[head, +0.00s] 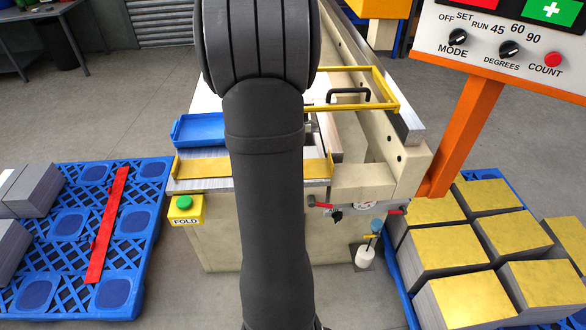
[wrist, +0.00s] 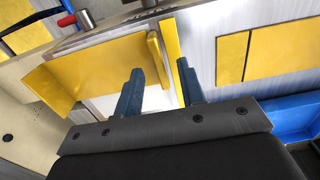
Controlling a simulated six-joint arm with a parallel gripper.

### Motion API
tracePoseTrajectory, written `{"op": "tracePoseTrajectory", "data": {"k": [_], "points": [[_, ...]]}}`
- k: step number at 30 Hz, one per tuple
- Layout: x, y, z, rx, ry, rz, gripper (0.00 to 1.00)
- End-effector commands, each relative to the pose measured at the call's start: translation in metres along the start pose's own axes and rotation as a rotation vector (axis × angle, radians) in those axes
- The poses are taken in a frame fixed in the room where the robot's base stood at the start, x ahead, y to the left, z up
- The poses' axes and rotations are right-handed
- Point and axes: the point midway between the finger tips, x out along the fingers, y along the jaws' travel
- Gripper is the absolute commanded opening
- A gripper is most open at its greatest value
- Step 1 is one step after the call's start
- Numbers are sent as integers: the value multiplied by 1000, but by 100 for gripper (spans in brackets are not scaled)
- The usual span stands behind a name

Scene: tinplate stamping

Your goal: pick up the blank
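In the wrist view my gripper (wrist: 158,82) is open, its two dark blue fingers apart with only a pale surface and yellow edges showing between them. A flat yellow piece (wrist: 95,62) lies beyond the left finger, and an upright yellow strip (wrist: 173,45) stands by the right finger. I cannot tell whether either is the blank. Two gold-yellow pieces (wrist: 231,58) lie flat on the metal to the right. In the head view a gold strip (head: 205,167) lies along the machine's front edge, partly behind my arm. My gripper is hidden there.
A blue tray (head: 200,130) sits on the machine's left side. A yellow guard frame (head: 380,90) and red-tipped levers (head: 321,205) are at the right. Gold-topped stacks (head: 495,230) stand on the right pallet. The left pallet (head: 70,262) carries grey stacks.

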Motion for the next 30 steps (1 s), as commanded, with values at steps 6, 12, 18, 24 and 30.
{"op": "tracePoseTrajectory", "data": {"k": [6, 12, 18, 24, 30], "points": [[15, 0, 0, 0, 1, 0, 36], [15, 0, 0, 0, 1, 0, 30], [15, 1, 0, 0, 1, 0, 0], [15, 1, 0, 0, 1, 0, 0], [10, 1, 0, 0, 1, 0, 0]]}}
